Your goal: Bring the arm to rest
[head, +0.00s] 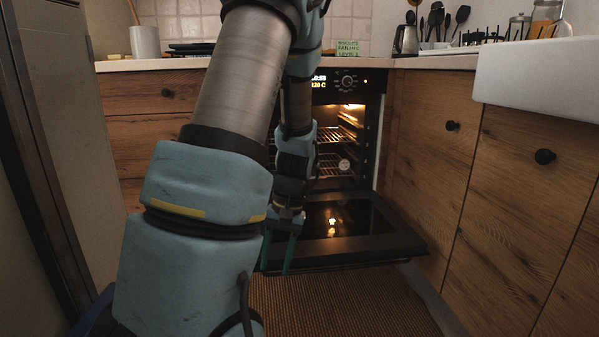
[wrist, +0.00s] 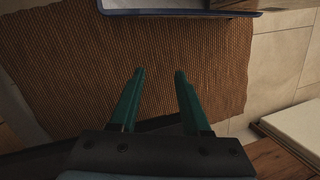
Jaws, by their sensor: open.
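My gripper (head: 283,247) hangs pointing down in front of the oven, over the left part of its lowered door. In the wrist view my gripper (wrist: 160,74) shows two green fingers spread apart with nothing between them. Below the fingers is the brown woven mat (wrist: 75,65). My arm crosses the head view from the top middle to the bottom left and hides part of the oven.
The oven door (head: 380,243) is folded down, and the lit oven shows wire racks (head: 330,165). Wooden drawers (head: 520,165) stand at the right. A white sink (head: 540,80) juts out above them. A dark-edged tray-like thing (wrist: 180,11) lies at the wrist view's top.

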